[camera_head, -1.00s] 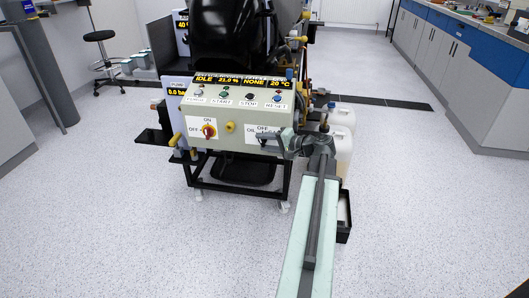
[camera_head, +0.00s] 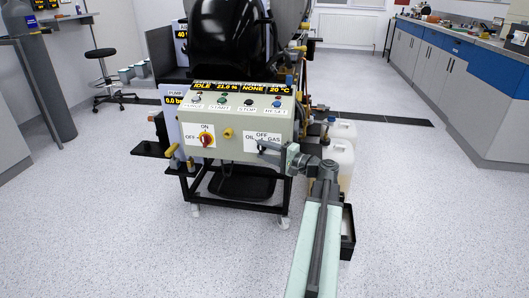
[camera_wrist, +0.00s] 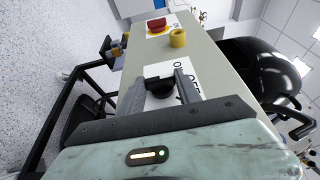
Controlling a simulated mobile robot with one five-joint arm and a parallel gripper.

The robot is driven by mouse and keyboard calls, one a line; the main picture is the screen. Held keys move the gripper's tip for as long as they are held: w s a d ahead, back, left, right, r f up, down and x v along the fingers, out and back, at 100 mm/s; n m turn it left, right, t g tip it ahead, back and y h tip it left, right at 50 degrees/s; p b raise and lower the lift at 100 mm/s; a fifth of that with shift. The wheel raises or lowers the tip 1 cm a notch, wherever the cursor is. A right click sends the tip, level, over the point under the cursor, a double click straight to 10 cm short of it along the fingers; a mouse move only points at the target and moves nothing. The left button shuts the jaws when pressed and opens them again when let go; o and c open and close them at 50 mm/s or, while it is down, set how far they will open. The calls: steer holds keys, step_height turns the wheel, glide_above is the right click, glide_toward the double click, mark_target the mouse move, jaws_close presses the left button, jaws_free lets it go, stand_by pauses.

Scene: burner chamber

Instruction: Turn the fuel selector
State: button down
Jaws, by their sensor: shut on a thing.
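The fuel selector is a black knob (camera_wrist: 158,84) on a white label (camera_head: 268,138) marked OIL, OFF and GAS, at the lower right of the burner's control panel. My gripper (camera_head: 266,149) reaches it from the right. In the wrist view, my gripper (camera_wrist: 161,87) has its two fingers on either side of the knob and is shut on it. In the head view the fingers mostly hide the knob. I cannot tell which mark it points at.
A red and yellow ON/OFF switch (camera_head: 206,138) and a yellow knob (camera_head: 228,133) sit left of the selector. Push buttons line the panel (camera_head: 228,152) above. The floor in front is clear.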

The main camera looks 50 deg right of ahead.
steer(key=c, duration=0.8)
jaws_free()
steer(key=shift+c, duration=0.2)
steer(key=shift+s, duration=0.1)
steer(key=s+d, duration=0.1)
steer(key=s, duration=0.6)
steer(key=shift+s+d, duration=0.15)
steer(key=shift+s, duration=0.15)
